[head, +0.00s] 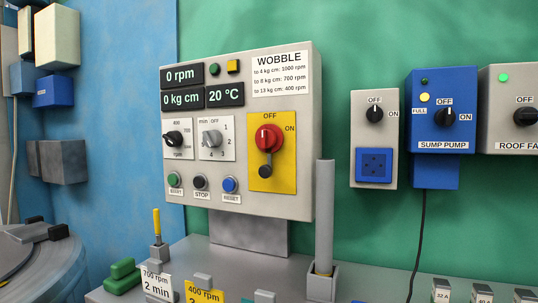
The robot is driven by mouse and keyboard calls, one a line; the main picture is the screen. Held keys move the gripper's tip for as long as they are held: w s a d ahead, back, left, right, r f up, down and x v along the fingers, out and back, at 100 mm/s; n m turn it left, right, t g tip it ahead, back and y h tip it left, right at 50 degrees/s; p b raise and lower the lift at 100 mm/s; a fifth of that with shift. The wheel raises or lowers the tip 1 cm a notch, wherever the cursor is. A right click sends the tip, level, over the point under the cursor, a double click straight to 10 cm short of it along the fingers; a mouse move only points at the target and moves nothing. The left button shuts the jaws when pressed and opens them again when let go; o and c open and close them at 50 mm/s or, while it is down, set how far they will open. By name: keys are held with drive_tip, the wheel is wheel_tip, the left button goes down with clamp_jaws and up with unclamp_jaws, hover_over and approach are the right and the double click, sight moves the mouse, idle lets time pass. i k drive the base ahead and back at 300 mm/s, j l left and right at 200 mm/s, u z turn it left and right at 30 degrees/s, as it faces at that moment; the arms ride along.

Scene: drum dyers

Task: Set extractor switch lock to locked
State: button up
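A grey control panel (240,195) headed WOBBLE hangs on the wall at the picture's middle. On its right side is a yellow plate (285,165) marked OFF at the top and ON at the right. A red rotary switch (268,136) sits on this plate, its grip upright, towards OFF. Below the red knob hangs a small grey and black part (264,171), perhaps the lock; I cannot tell whether it is locked. No label reads extractor. My gripper is not in view.
A grey upright tube (325,210) stands in a holder below the panel's right edge. A grey ledge (255,271) carries a yellow-handled lever (156,226), a green block (122,275) and number cards. Sump pump (440,125) and roof fan (510,115) boxes hang at right.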

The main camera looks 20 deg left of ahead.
sight(265, 170)
drive_tip(key=j, duration=0.7)
drive_tip(key=k+j, duration=0.1)
drive_tip(key=j, duration=0.6)
drive_tip(key=i+z, duration=0.05)
